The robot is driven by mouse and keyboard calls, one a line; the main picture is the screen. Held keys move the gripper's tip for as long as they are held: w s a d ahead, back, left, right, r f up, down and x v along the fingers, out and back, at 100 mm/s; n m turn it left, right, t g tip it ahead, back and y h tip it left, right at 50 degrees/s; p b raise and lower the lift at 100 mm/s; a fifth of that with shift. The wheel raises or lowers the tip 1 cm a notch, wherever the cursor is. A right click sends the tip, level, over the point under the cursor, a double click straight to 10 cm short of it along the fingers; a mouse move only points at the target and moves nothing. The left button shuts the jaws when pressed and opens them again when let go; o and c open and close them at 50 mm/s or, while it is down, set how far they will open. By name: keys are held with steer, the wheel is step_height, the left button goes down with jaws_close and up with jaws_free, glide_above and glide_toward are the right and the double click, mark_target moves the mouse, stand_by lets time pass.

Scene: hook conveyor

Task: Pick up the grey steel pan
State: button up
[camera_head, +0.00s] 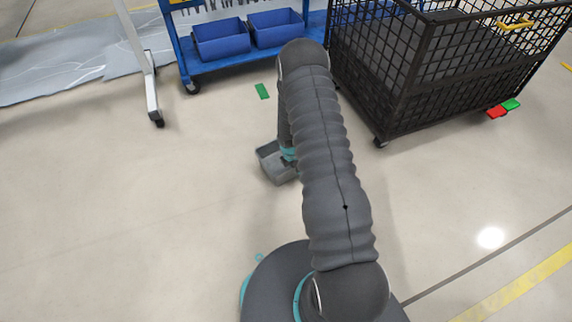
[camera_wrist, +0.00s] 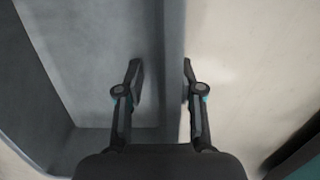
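The grey steel pan (camera_head: 268,160) sits on the floor in the head view, partly hidden behind my arm. In the wrist view its grey inside fills the left half, and its upright wall (camera_wrist: 173,60) runs down the middle. My gripper (camera_wrist: 161,80) is open in the wrist view. One finger is on the pan's inner side and the other on the outer side, with the wall between them. Gaps show beside the wall; I cannot tell how deep the fingers reach. In the head view my arm hides the fingertips.
A black mesh cage cart (camera_head: 440,75) stands at the upper right. A blue rack (camera_head: 240,64) with blue bins (camera_head: 220,40) is at the back. A white stand leg (camera_head: 148,85) is at the left. A green piece (camera_head: 262,91) lies behind the pan.

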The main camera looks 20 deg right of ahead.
jaws_close()
steer(key=shift+r, duration=0.15)
